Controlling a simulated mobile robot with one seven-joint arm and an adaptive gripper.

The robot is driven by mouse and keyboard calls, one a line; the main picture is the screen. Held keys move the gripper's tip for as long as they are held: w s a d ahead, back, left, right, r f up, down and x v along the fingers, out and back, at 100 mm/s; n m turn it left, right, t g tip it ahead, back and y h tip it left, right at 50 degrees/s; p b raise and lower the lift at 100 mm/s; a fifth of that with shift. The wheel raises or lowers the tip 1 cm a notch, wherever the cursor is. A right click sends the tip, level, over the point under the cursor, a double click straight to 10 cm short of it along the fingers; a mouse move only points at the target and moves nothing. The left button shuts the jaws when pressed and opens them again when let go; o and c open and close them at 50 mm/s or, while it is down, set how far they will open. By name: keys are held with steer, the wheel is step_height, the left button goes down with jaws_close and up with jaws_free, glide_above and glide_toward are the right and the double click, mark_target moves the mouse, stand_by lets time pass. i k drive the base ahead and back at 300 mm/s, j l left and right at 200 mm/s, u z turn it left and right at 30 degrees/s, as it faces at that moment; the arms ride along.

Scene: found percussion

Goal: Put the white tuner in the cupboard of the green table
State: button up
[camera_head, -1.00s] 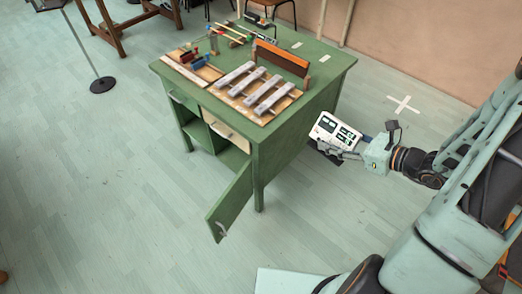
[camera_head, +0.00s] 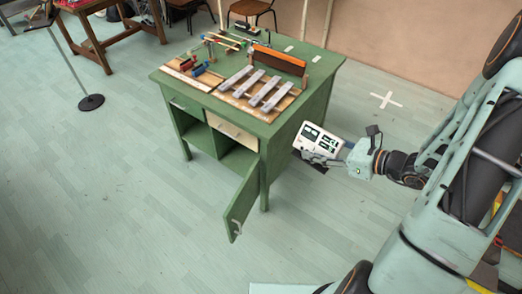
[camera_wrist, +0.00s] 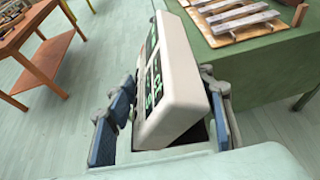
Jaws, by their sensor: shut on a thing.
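The white tuner (camera_head: 317,143), a boxy device with dark and green panels, is held tilted in my gripper (camera_head: 335,156) to the right of the green table (camera_head: 318,97). In the wrist view the tuner (camera_wrist: 176,80) sits between the blue-padded fingers of my gripper (camera_wrist: 168,125), which is shut on it. The table's cupboard (camera_head: 238,160) is the open space below the top, with a divider and a shelf floor. Its green door (camera_head: 242,202) stands swung open toward the front, with a pale handle. The cupboard's deeper inside is partly hidden by the door and table leg.
The tabletop carries grey metal bars on a wooden board (camera_head: 258,90), an orange-brown block (camera_head: 279,59) and several small tools. A wooden table (camera_head: 100,40) and a black stand base (camera_head: 91,102) are at the back left. The floor in front is clear.

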mark_target(257, 155)
steer(key=k+j, duration=0.1)
steer(key=j, duration=0.2)
steer(key=k+j, duration=0.1)
steer(key=j, duration=0.2)
steer(key=j+z, duration=0.1)
steer(key=j, duration=0.55)
steer(key=k+j, duration=0.15)
steer(key=j, duration=0.8)
steer(key=i+j+z, duration=0.1)
steer(key=j, duration=0.25)
steer(key=i+j, duration=0.15)
steer(key=j, duration=0.2)
steer(key=i+j, duration=0.1)
steer(key=j, duration=0.25)
steer(key=i+j, duration=0.15)
steer(key=j, duration=0.2)
steer(key=i+j, duration=0.1)
steer(key=j, duration=0.25)
